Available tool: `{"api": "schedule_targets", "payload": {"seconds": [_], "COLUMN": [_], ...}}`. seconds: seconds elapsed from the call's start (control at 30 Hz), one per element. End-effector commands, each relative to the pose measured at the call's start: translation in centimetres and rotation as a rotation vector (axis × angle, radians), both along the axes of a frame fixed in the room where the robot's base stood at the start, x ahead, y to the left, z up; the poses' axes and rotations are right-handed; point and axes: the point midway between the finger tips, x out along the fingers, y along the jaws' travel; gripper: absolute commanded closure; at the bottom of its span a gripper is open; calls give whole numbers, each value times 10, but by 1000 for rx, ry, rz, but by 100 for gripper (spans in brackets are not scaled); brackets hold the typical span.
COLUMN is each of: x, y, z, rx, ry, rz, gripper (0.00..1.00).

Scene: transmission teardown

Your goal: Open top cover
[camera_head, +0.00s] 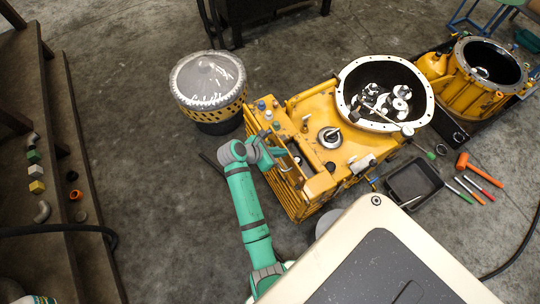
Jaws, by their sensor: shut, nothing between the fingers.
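A yellow transmission housing (318,107) lies on the floor in the middle of the view. Its large round end stands open, with a white bolted rim (343,88) and metal parts inside. A round black-and-metal fitting (330,137) sits on its top face. I cannot tell which part is the top cover. My green arm reaches up from the bottom, and my gripper (277,154) is at the housing's left side, close over its top edge. It is small and partly hidden by the wrist; it looks shut and empty. Contact with the housing cannot be made out.
A domed grey part in a perforated yellow ring (208,82) stands left of the housing. A second yellow housing (466,87) is at the right. A black tray (413,182), an orange mallet (478,168) and several hand tools lie at right. A wooden shelf (72,180) stands left.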

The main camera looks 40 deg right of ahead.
Motion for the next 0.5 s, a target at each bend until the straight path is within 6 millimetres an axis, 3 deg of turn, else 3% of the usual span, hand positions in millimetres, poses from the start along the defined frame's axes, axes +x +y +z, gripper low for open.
{"api": "schedule_targets", "payload": {"seconds": [0.5], "x": [1], "y": [4], "z": [1], "rx": [-2], "ry": [-1], "rz": [3], "gripper": [100]}}
